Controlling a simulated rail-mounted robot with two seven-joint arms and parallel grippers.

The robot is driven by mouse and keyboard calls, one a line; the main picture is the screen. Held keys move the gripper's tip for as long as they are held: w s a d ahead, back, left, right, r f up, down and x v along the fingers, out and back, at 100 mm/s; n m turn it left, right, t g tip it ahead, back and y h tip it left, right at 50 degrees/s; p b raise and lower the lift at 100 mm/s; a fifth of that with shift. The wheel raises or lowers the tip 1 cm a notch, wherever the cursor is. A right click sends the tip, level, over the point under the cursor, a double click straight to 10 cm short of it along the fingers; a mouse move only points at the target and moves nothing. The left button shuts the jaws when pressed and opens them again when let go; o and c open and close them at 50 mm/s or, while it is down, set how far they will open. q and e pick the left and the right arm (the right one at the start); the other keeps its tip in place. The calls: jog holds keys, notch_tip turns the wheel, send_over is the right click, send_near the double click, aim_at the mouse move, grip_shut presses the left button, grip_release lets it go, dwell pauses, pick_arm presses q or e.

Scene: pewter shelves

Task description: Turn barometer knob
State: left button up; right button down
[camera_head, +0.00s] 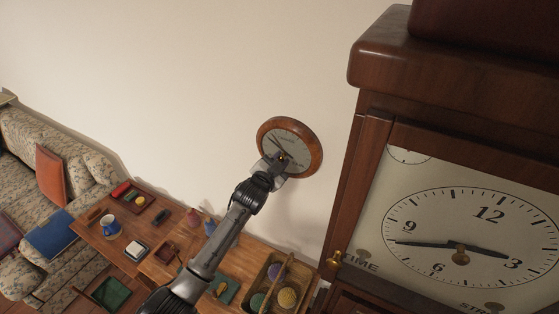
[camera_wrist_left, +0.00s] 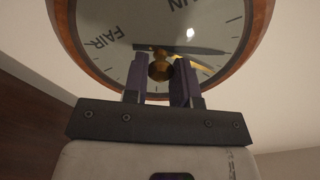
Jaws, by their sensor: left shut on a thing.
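The barometer (camera_head: 309,139) is a round wall dial with a wooden rim, at the middle of the head view. Its dial (camera_wrist_left: 110,18) fills the top of the left wrist view, with the words FAIR and part of another word. In the head view the left gripper (camera_head: 278,162) covers the lower part of the dial. My right gripper is not in view.
A tall wooden clock (camera_head: 350,190) stands close at right. A floral sofa (camera_head: 30,140) is at left. The wall around the barometer is bare.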

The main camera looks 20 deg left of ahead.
pick_arm(q)
jog(key=shift+n, duration=2)
jog(key=o, duration=0.9)
jog(key=shift+s, duration=0.1)
jog(key=shift+s+a+b, duration=0.3)
jog(key=shift+s+b, duration=0.1)
jog(key=shift+s, duration=1.85)
jog(key=shift+s+a+b, duration=0.35)
jog(key=shift+s+b, duration=0.1)
jog(key=shift+s, duration=1.8)
jog(key=shift+s+a+b, duration=0.3)
jog(key=shift+s+b, duration=0.1)
jog(key=shift+s, duration=1.85)
